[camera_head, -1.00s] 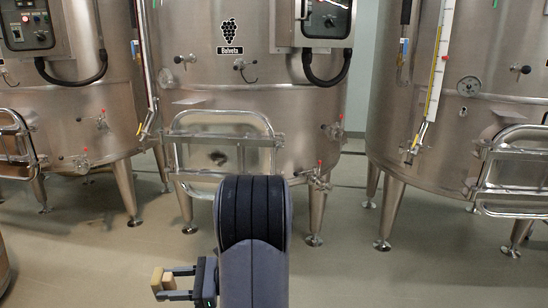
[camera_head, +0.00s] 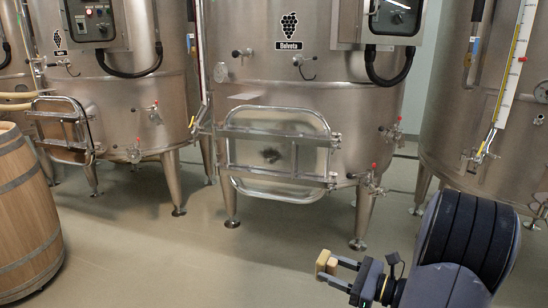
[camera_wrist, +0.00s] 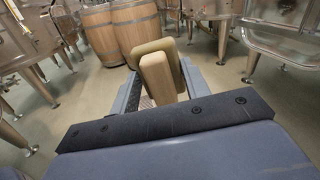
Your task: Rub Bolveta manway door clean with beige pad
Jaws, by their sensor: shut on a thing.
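The Bolveta vat (camera_head: 290,75) stands in the middle of the head view under a grape label. Its manway door (camera_head: 278,157) is a rectangular steel panel with a tubular frame, low on the front, and looks shut. A dark smudge (camera_head: 270,155) shows near the door's middle. My gripper (camera_head: 336,264) is at the lower right, in front of the vat and well apart from the door. It is shut on the beige pad (camera_head: 325,262), a small block. In the wrist view the pad (camera_wrist: 158,78) sits between the fingers, with a browner layer behind its pale face.
A wooden barrel (camera_head: 28,215) stands at the left edge; barrels (camera_wrist: 125,30) also show in the wrist view. Other vats flank Bolveta at left (camera_head: 110,95) and right (camera_head: 480,120). Valves with red handles (camera_head: 374,168) stick out right of the door. The floor (camera_head: 190,255) ahead is clear.

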